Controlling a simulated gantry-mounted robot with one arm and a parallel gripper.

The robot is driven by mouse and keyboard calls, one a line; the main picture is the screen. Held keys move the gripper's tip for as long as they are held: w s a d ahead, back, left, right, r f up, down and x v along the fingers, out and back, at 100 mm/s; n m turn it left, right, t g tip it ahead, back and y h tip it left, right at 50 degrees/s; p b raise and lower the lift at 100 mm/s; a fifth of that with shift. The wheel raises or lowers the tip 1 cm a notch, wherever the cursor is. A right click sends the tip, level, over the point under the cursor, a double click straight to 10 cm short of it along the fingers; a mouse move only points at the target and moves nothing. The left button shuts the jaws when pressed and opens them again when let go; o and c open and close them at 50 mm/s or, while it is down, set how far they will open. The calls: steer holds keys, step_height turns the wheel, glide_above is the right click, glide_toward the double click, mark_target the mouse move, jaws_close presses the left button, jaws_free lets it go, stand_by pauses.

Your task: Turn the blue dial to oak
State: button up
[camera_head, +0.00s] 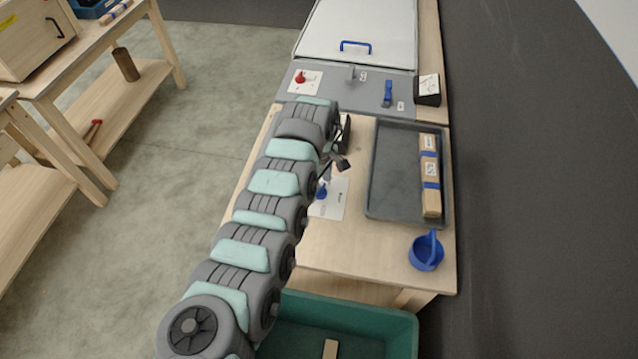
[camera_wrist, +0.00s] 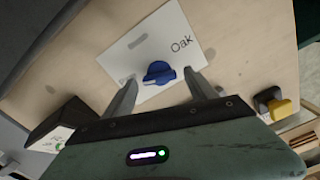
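The blue dial (camera_wrist: 158,73) sits on a white card (camera_wrist: 182,48) on the wooden table. "Oak" is printed on the card to the upper right of the dial; another label at the left is partly hidden by a finger. The dial's raised ridge lies roughly sideways in the wrist view; which end is the pointer I cannot tell. My gripper (camera_wrist: 163,84) is open, its fingertips to either side of the dial, with no clear contact. In the head view, the dial (camera_head: 321,193) shows beside my arm, which hides part of the card (camera_head: 336,203).
A grey tray (camera_head: 388,205) with a blue-banded wood bundle (camera_head: 431,200) lies right of the card. A blue cup (camera_head: 425,256) stands near the table's front edge. A red dial (camera_head: 300,77) and blue lever (camera_head: 388,93) are behind. A green bin (camera_head: 400,330) is in front.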

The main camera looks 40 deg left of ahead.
steer(key=c, duration=1.2)
